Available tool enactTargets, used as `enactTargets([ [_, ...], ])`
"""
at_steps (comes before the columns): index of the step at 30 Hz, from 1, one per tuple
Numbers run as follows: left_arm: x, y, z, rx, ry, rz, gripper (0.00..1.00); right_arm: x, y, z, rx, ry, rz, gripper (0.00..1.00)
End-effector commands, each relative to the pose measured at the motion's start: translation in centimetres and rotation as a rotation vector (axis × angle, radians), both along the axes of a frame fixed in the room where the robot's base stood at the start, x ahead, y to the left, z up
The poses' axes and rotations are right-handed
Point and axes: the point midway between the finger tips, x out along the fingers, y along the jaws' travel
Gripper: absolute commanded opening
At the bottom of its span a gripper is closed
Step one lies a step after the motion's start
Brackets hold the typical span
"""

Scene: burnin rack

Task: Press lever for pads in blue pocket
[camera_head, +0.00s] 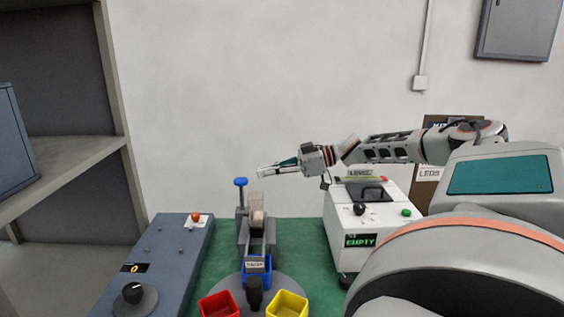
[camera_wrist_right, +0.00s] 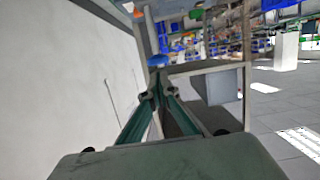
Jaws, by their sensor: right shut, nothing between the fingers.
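The lever's blue knob (camera_head: 240,182) tops a short post at the left of a grey dispenser (camera_head: 243,236). Pale, tan-looking pads (camera_head: 257,216) show in the dispenser's clear holder. The blue pocket (camera_head: 257,280) sits directly in front of it, with a label at its rim; I cannot see whether anything is inside. My right gripper (camera_head: 262,172) reaches in from the right, near the knob's height, and appears apart from it. It is shut and empty. In the right wrist view the blue knob (camera_wrist_right: 158,61) shows just beyond the fingertips (camera_wrist_right: 154,94). My left gripper is out of view.
A red pocket (camera_head: 219,306) and a yellow pocket (camera_head: 287,305) share the round base with a dark central knob (camera_head: 254,292). A grey control panel (camera_head: 167,255) stands left. A white machine marked EMPTY (camera_head: 350,224) stands right, under my arm.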

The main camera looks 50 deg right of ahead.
Motion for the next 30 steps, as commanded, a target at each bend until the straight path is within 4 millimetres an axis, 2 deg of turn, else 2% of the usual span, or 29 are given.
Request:
enactTargets([
  [6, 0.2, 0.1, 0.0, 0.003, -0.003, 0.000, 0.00, -2.2, -1.9, 0.8, -0.002, -0.002, 0.000, 0.00],
  [12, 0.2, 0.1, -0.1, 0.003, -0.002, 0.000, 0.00, -3.3, -2.7, 1.2, -0.001, -0.004, 0.000, 0.00],
  [30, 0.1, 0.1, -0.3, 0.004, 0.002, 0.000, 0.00, -3.4, -2.7, 1.3, 0.001, -0.003, 0.000, 0.00],
])
